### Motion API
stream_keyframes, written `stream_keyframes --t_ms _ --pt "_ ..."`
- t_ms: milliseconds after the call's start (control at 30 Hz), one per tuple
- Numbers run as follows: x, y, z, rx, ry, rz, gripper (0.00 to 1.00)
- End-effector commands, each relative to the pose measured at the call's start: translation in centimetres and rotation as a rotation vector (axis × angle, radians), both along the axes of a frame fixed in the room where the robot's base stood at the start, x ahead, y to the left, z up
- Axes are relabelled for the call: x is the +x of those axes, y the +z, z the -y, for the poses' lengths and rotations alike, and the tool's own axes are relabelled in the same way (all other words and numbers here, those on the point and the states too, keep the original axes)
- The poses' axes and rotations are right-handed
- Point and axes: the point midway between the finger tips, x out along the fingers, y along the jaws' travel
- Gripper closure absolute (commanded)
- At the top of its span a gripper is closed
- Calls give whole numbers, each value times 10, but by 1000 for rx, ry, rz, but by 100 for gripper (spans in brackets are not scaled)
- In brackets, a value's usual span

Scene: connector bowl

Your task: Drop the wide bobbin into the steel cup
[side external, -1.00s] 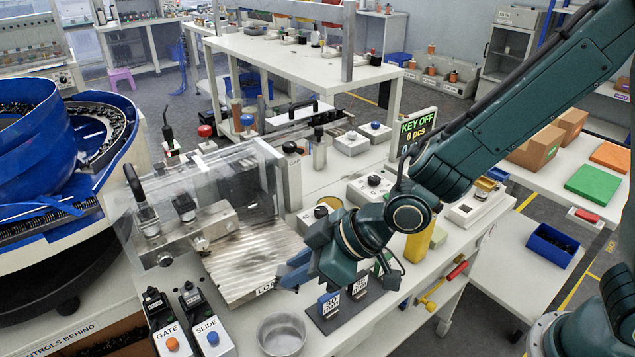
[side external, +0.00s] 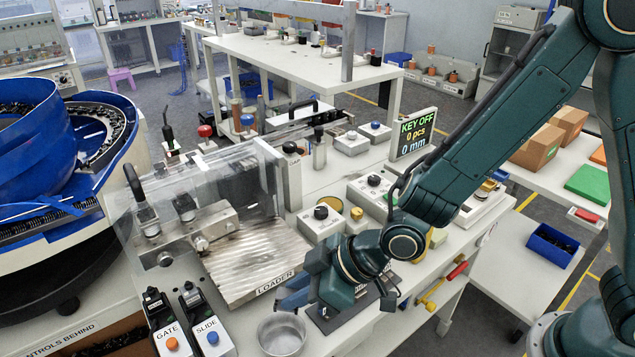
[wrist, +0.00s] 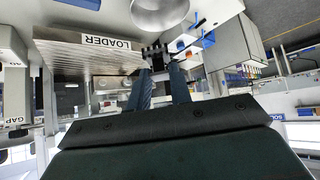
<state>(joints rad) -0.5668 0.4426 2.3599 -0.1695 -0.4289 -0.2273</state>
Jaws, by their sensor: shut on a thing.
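The steel cup (side external: 282,335) is a round, open grey metal cup at the front of the bench; it also shows at the top of the wrist view (wrist: 160,14). My gripper (side external: 285,303) has blue fingers and is just behind the cup's rim in the side view. In the wrist view my gripper (wrist: 158,66) is shut on a small dark thing (wrist: 155,51) between its fingertips. This is presumably the wide bobbin, but its shape is unclear and the side view hides it behind the fingers. I cannot tell the fingertips' height over the cup.
The ribbed loader plate (side external: 250,262) lies behind the cup. GATE (side external: 172,343) and SLIDE (side external: 212,338) control boxes stand to its left. A dark holder plate (side external: 325,322) is to its right, partly under my wrist. A display (side external: 413,133) stands farther back.

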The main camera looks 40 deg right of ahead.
Motion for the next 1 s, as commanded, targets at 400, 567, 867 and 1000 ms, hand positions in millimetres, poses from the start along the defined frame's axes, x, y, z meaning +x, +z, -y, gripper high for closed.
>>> stream_keyframes --t_ms 400,567,867,1000 --pt "0 -19 0 0 -1 -1 100" --pt "0 -19 0 0 -1 0 100" --pt "0 -18 0 0 -1 0 54" --pt "0 -18 0 0 -1 0 54"
